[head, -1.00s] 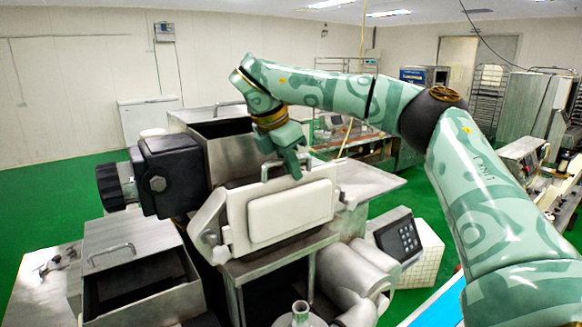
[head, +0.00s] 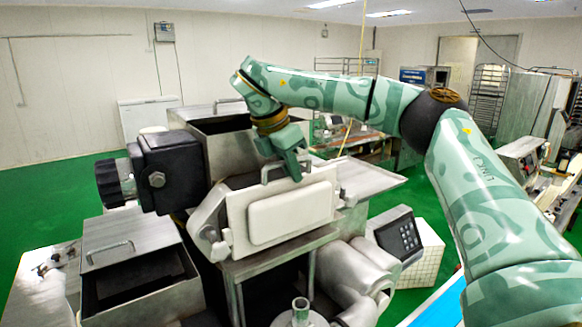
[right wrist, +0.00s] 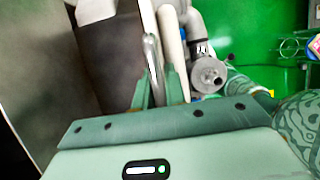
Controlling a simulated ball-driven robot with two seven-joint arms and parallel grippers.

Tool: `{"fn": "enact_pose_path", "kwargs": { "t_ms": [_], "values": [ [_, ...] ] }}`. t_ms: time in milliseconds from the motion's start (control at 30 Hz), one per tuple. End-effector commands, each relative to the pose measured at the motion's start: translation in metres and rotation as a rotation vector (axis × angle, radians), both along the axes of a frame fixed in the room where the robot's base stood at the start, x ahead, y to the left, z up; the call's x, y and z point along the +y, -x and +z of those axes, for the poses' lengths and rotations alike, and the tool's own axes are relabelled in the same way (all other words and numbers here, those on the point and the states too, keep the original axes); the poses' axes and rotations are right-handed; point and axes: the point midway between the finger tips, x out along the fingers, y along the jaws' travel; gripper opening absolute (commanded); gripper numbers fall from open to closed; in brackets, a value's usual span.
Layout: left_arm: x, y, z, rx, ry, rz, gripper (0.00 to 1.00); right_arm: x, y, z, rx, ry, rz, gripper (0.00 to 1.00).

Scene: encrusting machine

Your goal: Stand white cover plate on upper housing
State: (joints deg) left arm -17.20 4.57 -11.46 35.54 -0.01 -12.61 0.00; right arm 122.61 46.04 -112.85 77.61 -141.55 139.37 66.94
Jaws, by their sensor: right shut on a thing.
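The white cover plate (head: 292,212) stands upright against the front of the upper housing (head: 232,158) in the head view. It has a metal handle along its top edge. My right gripper (head: 288,174) comes down from above and is shut on that handle. In the right wrist view the gripper's fingers (right wrist: 165,90) sit around the handle (right wrist: 153,62), with the plate's white edge (right wrist: 172,50) beside it. Whether the plate touches the housing behind it is hidden. My left gripper is not in view.
A dark motor block with a knob (head: 165,172) stands left of the housing. An open metal hopper (head: 135,270) is at lower left. A keypad panel (head: 398,236) and rounded white machine parts (head: 350,265) are at lower right. A flat metal tray (head: 370,183) extends right of the plate.

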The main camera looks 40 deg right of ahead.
Motion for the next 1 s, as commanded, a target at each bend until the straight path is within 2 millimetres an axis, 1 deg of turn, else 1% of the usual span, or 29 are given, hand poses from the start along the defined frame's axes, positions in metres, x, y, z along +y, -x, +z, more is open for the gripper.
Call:
{"fn": "enact_pose_path", "kwargs": {
  "t_ms": [300,500,800,1000],
  "values": [
    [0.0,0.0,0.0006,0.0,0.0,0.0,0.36,0.0001,-0.0003,0.0018,-0.003,0.0,0.001,0.0],
    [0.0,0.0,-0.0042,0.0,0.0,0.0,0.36,0.0001,-0.0003,-0.0049,-0.003,0.0,0.001,0.0],
    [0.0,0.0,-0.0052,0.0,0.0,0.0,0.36,0.0002,0.0,-0.0075,0.0,0.0,0.001,0.0],
    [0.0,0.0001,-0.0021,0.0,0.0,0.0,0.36,0.0003,0.0004,-0.0046,0.003,-0.001,0.001,0.0]
  ]
}}
